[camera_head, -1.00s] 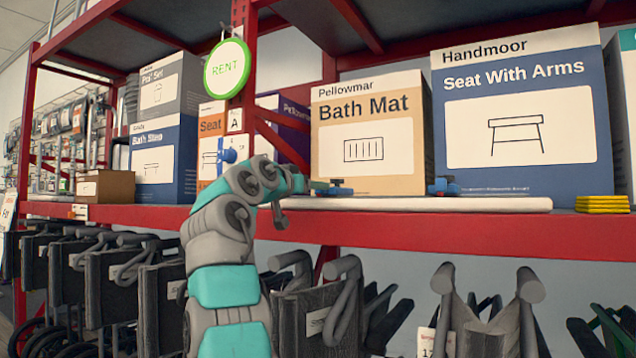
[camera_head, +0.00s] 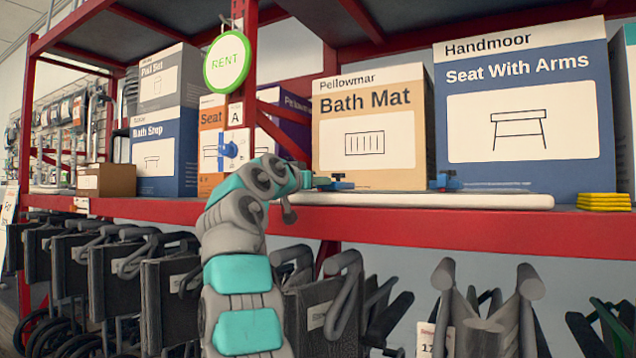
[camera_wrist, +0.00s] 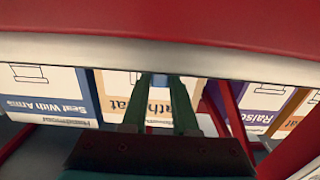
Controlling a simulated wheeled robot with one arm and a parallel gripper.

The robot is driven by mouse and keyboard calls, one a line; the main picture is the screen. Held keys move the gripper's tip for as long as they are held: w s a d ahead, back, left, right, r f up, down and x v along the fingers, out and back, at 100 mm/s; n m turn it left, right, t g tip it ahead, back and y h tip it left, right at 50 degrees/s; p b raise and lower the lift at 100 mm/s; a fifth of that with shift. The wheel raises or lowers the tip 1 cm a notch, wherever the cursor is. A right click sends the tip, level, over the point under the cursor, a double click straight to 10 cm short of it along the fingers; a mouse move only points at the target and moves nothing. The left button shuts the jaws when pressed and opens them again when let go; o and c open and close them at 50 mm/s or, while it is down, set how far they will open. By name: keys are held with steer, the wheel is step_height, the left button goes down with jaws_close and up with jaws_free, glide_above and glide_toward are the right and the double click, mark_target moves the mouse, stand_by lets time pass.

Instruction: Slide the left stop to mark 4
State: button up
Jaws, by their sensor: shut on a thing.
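The left stop (camera_head: 340,184) is a small blue piece with a dark knob, on the white rail (camera_head: 420,200) in front of the Bath Mat box. The right stop (camera_head: 446,182) is a similar blue piece farther right on the rail. My gripper (camera_head: 322,183) reaches in from the left and is shut on the left stop. In the wrist view its two green fingers (camera_wrist: 159,100) stand on either side of a small blue part of the left stop (camera_wrist: 160,82). I cannot read any marks on the rail.
Behind the rail stand the Bath Mat box (camera_head: 370,130) and the Seat With Arms box (camera_head: 525,115). Yellow pads (camera_head: 604,201) lie right of the rail. A red post with a RENT sign (camera_head: 227,66) rises at the left.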

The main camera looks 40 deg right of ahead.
jaws_close()
stand_by(0.7)
steer(key=shift+w, duration=0.1)
steer(key=shift+w+a+r+p, duration=0.1)
steer(key=shift+w+a+p, duration=0.1)
steer(key=shift+p, duration=0.15)
steer(key=w+p, duration=0.1)
steer(key=w+a+p, duration=0.1)
steer(key=w+p, duration=0.2)
steer(key=shift+a+r, duration=0.15)
steer(key=shift+a, duration=0.1)
steer(key=shift+w+a+f+p, duration=0.2)
steer(key=shift+w+p, duration=0.1)
steer(key=shift+w, duration=0.15)
